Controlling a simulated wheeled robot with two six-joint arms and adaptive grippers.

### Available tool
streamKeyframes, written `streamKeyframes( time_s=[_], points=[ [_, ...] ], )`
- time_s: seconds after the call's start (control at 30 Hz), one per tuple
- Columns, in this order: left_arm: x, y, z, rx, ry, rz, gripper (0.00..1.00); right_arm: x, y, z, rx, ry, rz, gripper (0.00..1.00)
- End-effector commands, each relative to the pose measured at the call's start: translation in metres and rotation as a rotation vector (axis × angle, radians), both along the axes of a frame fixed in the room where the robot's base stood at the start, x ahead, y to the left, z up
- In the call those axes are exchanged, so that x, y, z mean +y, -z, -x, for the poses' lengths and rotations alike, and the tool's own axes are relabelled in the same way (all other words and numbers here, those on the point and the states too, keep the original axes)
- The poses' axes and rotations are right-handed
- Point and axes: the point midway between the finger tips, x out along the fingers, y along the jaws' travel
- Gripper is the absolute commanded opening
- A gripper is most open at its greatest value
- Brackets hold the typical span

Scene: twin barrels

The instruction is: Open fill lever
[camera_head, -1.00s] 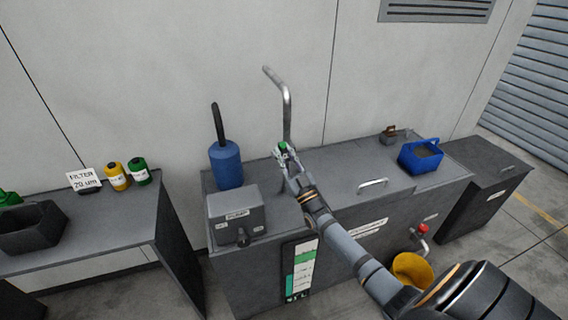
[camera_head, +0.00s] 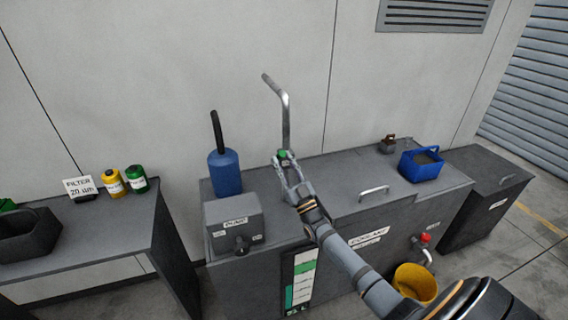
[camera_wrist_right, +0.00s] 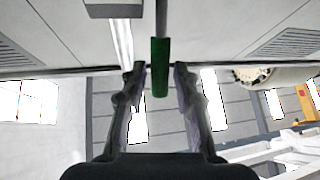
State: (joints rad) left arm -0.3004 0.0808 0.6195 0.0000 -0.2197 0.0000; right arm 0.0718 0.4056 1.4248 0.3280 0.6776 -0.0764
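The green lever (camera_head: 284,154) sits at the foot of the bent metal pipe (camera_head: 286,118) on the coolant tank (camera_head: 340,178). My right gripper (camera_head: 285,160) is at the lever with its fingers apart. In the right wrist view the green lever (camera_wrist_right: 160,66) hangs between the two open fingers of the right gripper (camera_wrist_right: 160,72), with a gap showing on both sides. The fingers do not visibly close on it. My left gripper is not in view.
A blue pump bottle (camera_head: 225,172) and a grey box with a knob (camera_head: 233,222) stand left of the gripper. A blue bin (camera_head: 421,166) stands right on the tank top. A yellow bucket (camera_head: 415,283) is on the floor below a red-handled tap (camera_head: 425,239).

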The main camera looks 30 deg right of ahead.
Motion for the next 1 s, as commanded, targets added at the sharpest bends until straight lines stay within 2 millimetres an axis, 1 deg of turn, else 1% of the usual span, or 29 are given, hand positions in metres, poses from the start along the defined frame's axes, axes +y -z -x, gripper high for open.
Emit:
streamKeyframes(
  time_s=[0.07,0.17,0.4,0.5,0.6,0.73,1.0],
  points=[
    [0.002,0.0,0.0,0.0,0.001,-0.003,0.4,0.0,0.002,0.002,0.0,0.0,0.0,0.3],
    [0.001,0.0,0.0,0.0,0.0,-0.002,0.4,0.0,0.01,0.013,0.002,-0.001,0.001,0.3],
    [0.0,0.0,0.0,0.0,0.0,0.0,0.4,0.0,0.044,0.061,0.005,-0.001,-0.001,0.3],
    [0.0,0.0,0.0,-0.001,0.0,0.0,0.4,0.0,0.055,0.078,0.004,0.0,0.0,0.3],
    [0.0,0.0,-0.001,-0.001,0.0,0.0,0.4,0.0,0.064,0.09,0.003,0.0,0.001,0.3],
    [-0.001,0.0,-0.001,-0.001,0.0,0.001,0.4,0.0,0.069,0.098,0.001,0.001,0.001,0.3],
    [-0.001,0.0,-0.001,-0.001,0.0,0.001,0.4,0.0,0.069,0.099,0.0,0.0,0.0,0.3]
  ],
)
